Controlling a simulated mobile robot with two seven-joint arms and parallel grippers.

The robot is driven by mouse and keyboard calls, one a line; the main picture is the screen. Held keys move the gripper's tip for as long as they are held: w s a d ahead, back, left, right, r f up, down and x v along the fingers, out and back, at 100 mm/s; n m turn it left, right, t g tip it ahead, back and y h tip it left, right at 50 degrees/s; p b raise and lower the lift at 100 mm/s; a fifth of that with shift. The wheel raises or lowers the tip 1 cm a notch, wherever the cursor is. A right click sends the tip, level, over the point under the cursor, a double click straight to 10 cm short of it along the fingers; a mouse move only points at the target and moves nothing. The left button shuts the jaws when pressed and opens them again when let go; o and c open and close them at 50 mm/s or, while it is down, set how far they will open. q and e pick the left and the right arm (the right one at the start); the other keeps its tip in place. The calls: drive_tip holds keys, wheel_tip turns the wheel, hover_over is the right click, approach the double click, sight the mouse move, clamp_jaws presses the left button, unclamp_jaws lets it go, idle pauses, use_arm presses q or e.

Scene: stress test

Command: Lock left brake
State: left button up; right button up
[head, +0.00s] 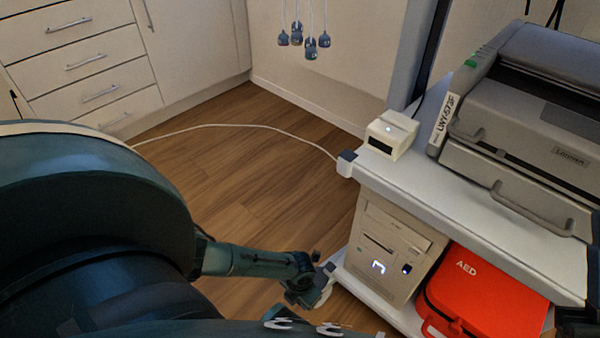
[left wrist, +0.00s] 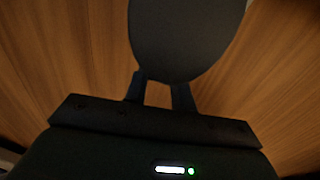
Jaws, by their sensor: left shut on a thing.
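My left arm comes in from the left in the head view, and its gripper (head: 312,288) is low down by the front left corner of the cart's lower shelf (head: 360,290). In the left wrist view the gripper (left wrist: 158,92) has its two fingers up against a dark rounded part (left wrist: 187,38) and is shut on it. This part looks like the brake pedal, with the floor around it. The brake is too small and hidden to make out in the head view. My right gripper cannot be made out.
The cart's top shelf (head: 430,205) carries a printer (head: 525,110) and a small white box (head: 391,135). A beige computer (head: 385,255) and a red AED bag (head: 480,295) stand below. A cable (head: 240,126) runs to the cart. The wooden floor (head: 270,185) is clear; drawers (head: 85,60) stand behind.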

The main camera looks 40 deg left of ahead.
use_arm(q)
drive_tip(key=shift+c, duration=0.5)
drive_tip(key=shift+s+a+f+t, duration=0.2)
drive_tip(key=shift+s+t, duration=0.1)
drive_tip(key=shift+t, duration=0.4)
drive_tip(key=shift+s+f+t+p, duration=0.1)
drive_tip(key=shift+f+t+p, duration=0.25)
drive_tip(key=shift+t, duration=0.45)
drive_tip(key=shift+f+t+b, duration=0.3)
drive_tip(key=shift+f+t, duration=0.2)
drive_tip(key=shift+t, duration=0.5)
drive_tip(key=shift+d+t, duration=0.1)
drive_tip(key=shift+t, duration=0.2)
use_arm(e)
drive_tip(key=shift+r, duration=0.1)
use_arm(q)
drive_tip(key=o, duration=1)
drive_tip(key=shift+s+h, duration=0.1)
drive_tip(key=shift+h, duration=0.2)
